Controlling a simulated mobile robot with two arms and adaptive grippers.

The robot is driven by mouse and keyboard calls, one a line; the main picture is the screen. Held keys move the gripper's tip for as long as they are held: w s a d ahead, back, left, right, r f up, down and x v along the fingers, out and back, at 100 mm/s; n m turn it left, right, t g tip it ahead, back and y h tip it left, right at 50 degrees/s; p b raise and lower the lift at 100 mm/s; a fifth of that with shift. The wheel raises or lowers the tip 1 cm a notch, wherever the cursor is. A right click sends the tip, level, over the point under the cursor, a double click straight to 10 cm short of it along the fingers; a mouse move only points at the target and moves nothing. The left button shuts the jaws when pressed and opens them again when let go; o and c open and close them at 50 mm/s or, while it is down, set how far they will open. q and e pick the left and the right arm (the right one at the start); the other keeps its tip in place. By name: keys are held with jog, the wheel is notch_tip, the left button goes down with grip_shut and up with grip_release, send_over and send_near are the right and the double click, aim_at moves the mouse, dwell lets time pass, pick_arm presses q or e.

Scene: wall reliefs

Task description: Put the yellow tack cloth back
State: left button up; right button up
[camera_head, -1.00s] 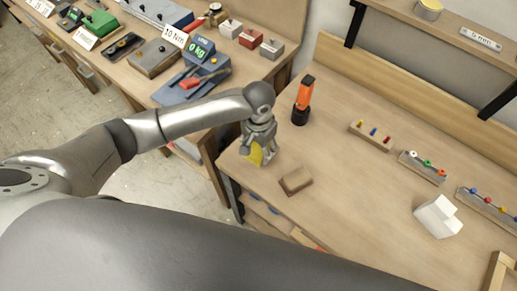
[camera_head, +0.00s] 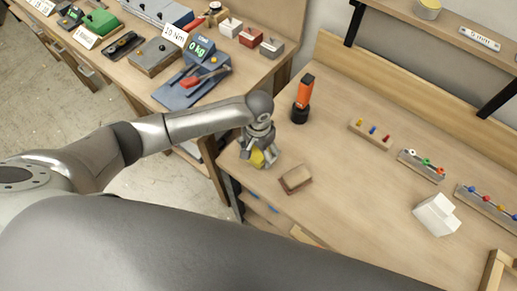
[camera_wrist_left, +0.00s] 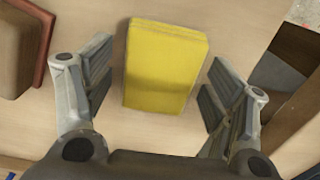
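The yellow tack cloth (camera_head: 257,158) lies on the wooden bench near its left corner, under my left gripper. In the left wrist view the cloth (camera_wrist_left: 165,66) is a folded yellow block. My left gripper (camera_head: 258,157) is open. In the left wrist view the fingers of my left gripper (camera_wrist_left: 162,92) stand on both sides of the cloth, with gaps between them and it. My right gripper is not in view.
A brown block (camera_head: 295,179) lies close to the right of the cloth. An orange and black tool (camera_head: 302,99) stands behind the gripper. Small racks (camera_head: 371,134) and a white block (camera_head: 437,215) are further right. The middle of the bench is clear.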

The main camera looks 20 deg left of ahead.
aim_at(259, 152)
pick_arm(q)
jog(key=shift+r, duration=0.55)
notch_tip(259, 152, up, 11)
jog(key=b, duration=0.1)
jog(key=shift+r, duration=0.15)
dwell(0.4)
